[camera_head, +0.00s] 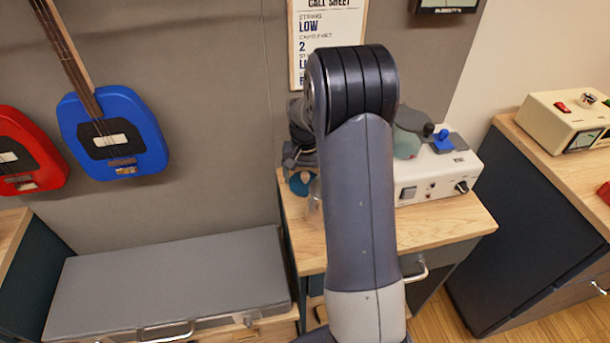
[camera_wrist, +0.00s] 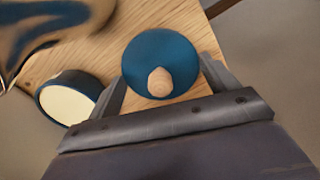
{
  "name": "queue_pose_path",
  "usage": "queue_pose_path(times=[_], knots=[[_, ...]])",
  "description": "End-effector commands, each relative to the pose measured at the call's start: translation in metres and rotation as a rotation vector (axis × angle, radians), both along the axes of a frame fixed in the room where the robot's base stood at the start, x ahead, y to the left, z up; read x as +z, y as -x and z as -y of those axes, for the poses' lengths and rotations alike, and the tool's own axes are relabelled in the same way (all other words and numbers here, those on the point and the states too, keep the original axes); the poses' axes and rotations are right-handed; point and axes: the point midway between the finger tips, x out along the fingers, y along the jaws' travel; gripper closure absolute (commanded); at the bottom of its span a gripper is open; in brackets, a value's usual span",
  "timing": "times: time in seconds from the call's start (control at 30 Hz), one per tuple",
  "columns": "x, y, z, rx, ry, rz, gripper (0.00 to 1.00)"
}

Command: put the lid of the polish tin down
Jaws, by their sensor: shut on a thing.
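The lid of the polish tin is a teal-blue disc (camera_wrist: 158,50) with a pale wooden knob, seen in the wrist view. My gripper (camera_wrist: 163,76) is shut on the lid, one finger at each side of its rim. The open tin (camera_wrist: 68,98), dark-walled with cream polish inside, stands on the wooden top to the left of the lid. In the head view the lid (camera_head: 299,186) shows as a teal patch below my gripper (camera_head: 300,165), left of my arm. My arm hides part of the wooden top there. I cannot tell whether the lid touches the wood.
The wooden top (camera_head: 462,222) carries a white box with knobs (camera_head: 430,180) on the right. A shiny blue and tan thing (camera_wrist: 45,25), blurred, is close by at upper left in the wrist view. A grey case (camera_head: 175,280) lies left of the wooden top.

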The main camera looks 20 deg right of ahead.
Motion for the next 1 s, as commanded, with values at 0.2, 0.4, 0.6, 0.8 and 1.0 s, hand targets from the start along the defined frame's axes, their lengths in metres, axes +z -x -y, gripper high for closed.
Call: queue_pose_path(times=[0.2, 0.4, 0.6, 0.8, 1.0], knots=[[0.000, 0.000, 0.000, 0.000, 0.000, 0.001, 0.41], [-0.003, 0.000, 0.000, 0.000, 0.000, 0.001, 0.13], [-0.003, 0.000, 0.000, 0.000, 0.000, 0.001, 0.00], [-0.001, 0.000, 0.000, 0.000, 0.000, 0.001, 0.00], [0.020, -0.002, 0.000, 0.000, 0.002, 0.007, 0.00]])
